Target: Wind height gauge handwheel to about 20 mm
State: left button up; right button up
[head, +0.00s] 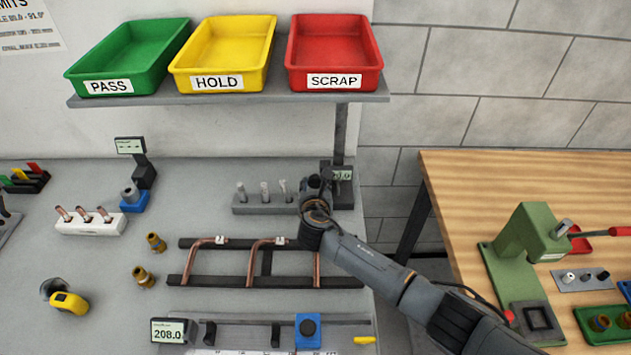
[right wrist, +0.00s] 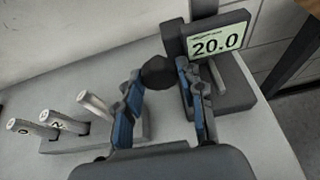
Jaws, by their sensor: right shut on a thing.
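The height gauge (head: 345,198) stands at the right rear of the grey bench, partly hidden by my right arm. In the right wrist view its display (right wrist: 216,45) reads 20.0. The dark round handwheel (right wrist: 158,72) sits between the blue-padded fingers of my right gripper (right wrist: 157,90), which is shut on it. In the head view, my right gripper (head: 316,183) is at the gauge, with its fingers hard to make out. My left gripper is not in view.
A grey block (head: 250,209) with several pins stands just left of the gauge. Copper tubes (head: 254,262) lie on a dark rack in front. A shelf (head: 230,98) with green, yellow and red trays hangs above. A wooden table (head: 480,190) is at the right, beyond a gap.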

dwell(0.4)
jog(key=o, duration=1.2)
jog(key=shift+c, duration=0.2)
jog(key=shift+s, duration=0.1)
jog(key=v, duration=1.2)
